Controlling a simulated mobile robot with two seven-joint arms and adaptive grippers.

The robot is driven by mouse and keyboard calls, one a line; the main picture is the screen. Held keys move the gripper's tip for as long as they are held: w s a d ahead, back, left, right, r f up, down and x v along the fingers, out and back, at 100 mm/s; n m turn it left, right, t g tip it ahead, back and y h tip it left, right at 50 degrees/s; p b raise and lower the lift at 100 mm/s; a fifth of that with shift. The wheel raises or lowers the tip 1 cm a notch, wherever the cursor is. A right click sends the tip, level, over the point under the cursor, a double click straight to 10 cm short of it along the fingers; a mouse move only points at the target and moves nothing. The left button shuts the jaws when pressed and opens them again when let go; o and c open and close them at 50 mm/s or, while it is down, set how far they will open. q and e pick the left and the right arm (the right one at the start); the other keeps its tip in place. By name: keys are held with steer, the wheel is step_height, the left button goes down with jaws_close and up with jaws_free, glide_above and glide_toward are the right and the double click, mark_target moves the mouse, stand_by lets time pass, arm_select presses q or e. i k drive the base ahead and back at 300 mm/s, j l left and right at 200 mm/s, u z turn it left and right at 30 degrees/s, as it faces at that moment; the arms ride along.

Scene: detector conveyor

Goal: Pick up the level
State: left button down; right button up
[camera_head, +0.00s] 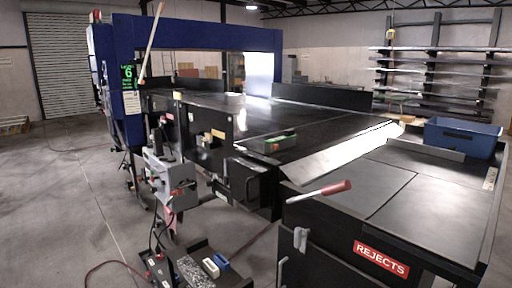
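No thing in the camera_head view can be told for certain as the level. A green and grey oblong object (267,142) lies at the near edge of the dark conveyor bed (310,135); its shape is too small to make out fully. A small blue object (221,263) and a whitish one (210,268) sit on a low dark shelf at the bottom. Neither of my grippers shows in this view.
A blue detector arch (195,34) spans the conveyor. A rejects table (430,205) at the right carries a blue bin (462,137). A red-tipped white rod (320,192) juts over its left edge. A grey control box (168,178) stands before the conveyor. Floor at left is largely clear.

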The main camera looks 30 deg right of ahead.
mark_target(289, 140)
steer(key=z, duration=1.15)
steer(key=i+j+z, duration=0.1)
